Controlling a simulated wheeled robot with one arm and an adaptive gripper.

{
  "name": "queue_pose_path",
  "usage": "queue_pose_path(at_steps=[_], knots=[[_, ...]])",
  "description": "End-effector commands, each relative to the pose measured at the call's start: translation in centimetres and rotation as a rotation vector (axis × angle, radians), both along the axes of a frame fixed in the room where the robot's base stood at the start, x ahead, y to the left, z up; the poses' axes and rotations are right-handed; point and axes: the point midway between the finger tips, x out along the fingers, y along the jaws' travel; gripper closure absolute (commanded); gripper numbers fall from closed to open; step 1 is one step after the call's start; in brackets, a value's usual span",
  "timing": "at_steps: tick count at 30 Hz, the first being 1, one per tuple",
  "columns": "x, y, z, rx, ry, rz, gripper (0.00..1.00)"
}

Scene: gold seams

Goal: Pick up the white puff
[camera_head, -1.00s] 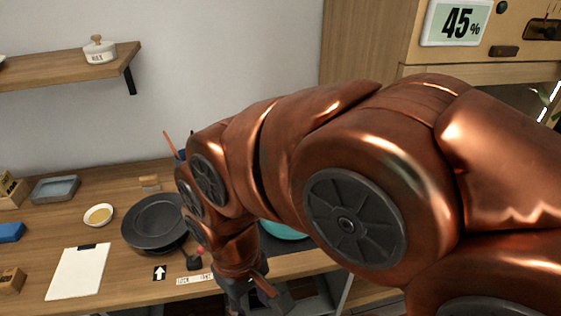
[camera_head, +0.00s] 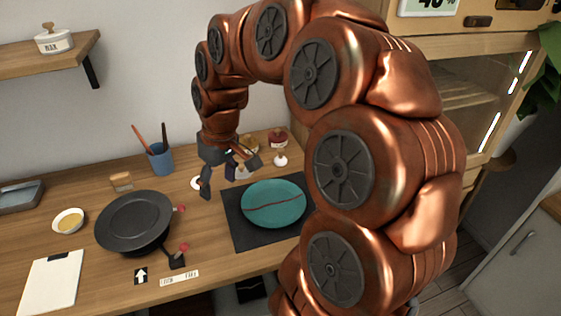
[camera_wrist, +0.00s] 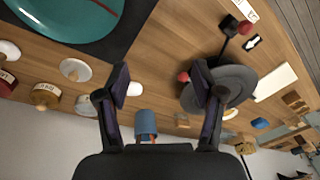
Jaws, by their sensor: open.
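Several small white things lie at the back of the table, and I cannot tell for sure which is the puff. A white rounded one with a small reddish top (camera_head: 281,160) stands behind the teal plate (camera_head: 275,204), apart from my gripper. A pale disc with a small raised middle (camera_wrist: 75,70) shows left of my gripper in the wrist view. Another white piece (camera_wrist: 134,88) is partly hidden by the left finger there. My gripper (camera_head: 229,176) is open and empty above the back of the table, left of the plate; it also shows in the wrist view (camera_wrist: 161,75).
The plate, with a dark reddish seam, lies on a dark mat (camera_head: 240,238). A black pan (camera_head: 134,222) stands left of my gripper. A blue cup (camera_head: 160,160) with sticks and a red jar (camera_head: 278,138) stand at the back.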

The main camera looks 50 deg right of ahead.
Motion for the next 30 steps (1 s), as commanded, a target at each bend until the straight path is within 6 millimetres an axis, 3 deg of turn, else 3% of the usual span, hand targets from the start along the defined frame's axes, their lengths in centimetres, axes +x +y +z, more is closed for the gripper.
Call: queue_pose_path(at_steps=[3,8,12,18,23,30], knots=[[2.7,-4.8,-0.7,0.003,-0.049,-0.023,0.32],[5.0,-12.0,-1.7,-0.009,-0.111,-0.06,0.32],[5.5,-18.6,-2.9,-0.032,-0.149,-0.103,0.32],[4.8,-25.3,-4.3,-0.065,-0.176,-0.15,0.32],[4.3,-27.3,-5.1,-0.075,-0.179,-0.165,0.32],[4.9,-27.6,-6.9,-0.078,-0.182,-0.167,0.32]])
